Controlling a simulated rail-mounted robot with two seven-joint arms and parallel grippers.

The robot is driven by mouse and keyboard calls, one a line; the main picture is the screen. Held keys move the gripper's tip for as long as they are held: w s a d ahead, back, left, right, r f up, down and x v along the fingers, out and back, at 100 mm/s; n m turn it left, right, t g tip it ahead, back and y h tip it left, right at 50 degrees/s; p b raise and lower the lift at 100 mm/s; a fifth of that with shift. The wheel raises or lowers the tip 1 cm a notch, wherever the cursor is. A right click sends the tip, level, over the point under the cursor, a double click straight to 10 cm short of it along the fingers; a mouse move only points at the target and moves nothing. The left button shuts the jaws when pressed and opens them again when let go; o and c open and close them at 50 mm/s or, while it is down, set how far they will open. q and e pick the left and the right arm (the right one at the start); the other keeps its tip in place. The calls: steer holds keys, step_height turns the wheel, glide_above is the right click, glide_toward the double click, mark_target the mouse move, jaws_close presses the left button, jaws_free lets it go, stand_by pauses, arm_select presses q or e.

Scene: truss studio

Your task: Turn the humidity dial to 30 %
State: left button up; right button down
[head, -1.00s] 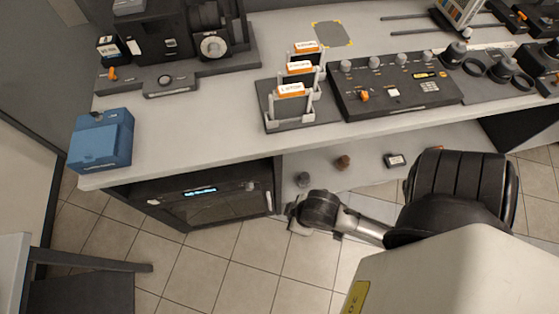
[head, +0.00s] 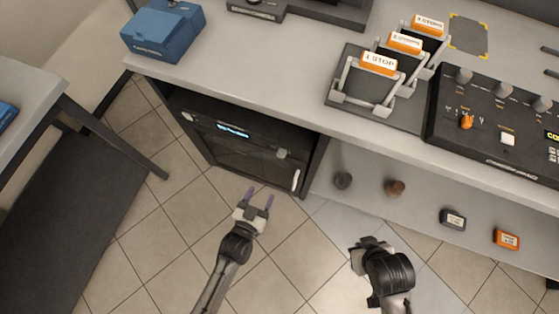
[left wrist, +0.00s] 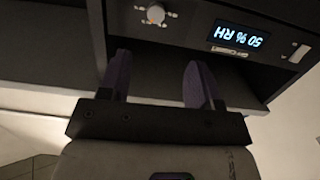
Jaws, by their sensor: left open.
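The humidity dial is a pale round knob (left wrist: 154,13) on the dark front strip of the cabinet. In the head view the dial (head: 282,153) is at the strip's right end. The lit display (left wrist: 240,40) reads 50 % RH, upside down in the left wrist view; the display (head: 233,131) also shows in the head view. My left gripper (head: 259,198) is open and empty, in front of the cabinet and apart from the dial. Its two purple-grey fingers (left wrist: 158,68) point toward the cabinet. My right gripper (head: 368,243) is further right; its fingers are unclear.
The cabinet's glass door (head: 245,165) has a pale handle at its right. The bench top (head: 290,80) overhangs it. A blue box (head: 163,32) stands above. A lower shelf (head: 365,205) right of the cabinet holds small knobs and boxes. Open tiled floor lies in front.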

mark_target(280, 157)
arm_select(q)
steer(key=shift+t+h, duration=0.3)
steer(key=shift+t, duration=0.3)
steer(key=b+x, duration=0.1)
steer(key=x, duration=0.3)
steer(key=b+x, duration=0.2)
steer(key=x, duration=0.2)
steer(key=f+b+x, duration=0.1)
steer(key=b+x, duration=0.1)
steer(key=x, duration=0.2)
steer(key=shift+w+d, duration=0.2)
steer(key=shift+d, duration=0.25)
steer(key=shift+x, duration=0.8)
steer(key=shift+a, duration=0.1)
steer(key=shift+c, duration=0.7)
steer(key=c, duration=0.8)
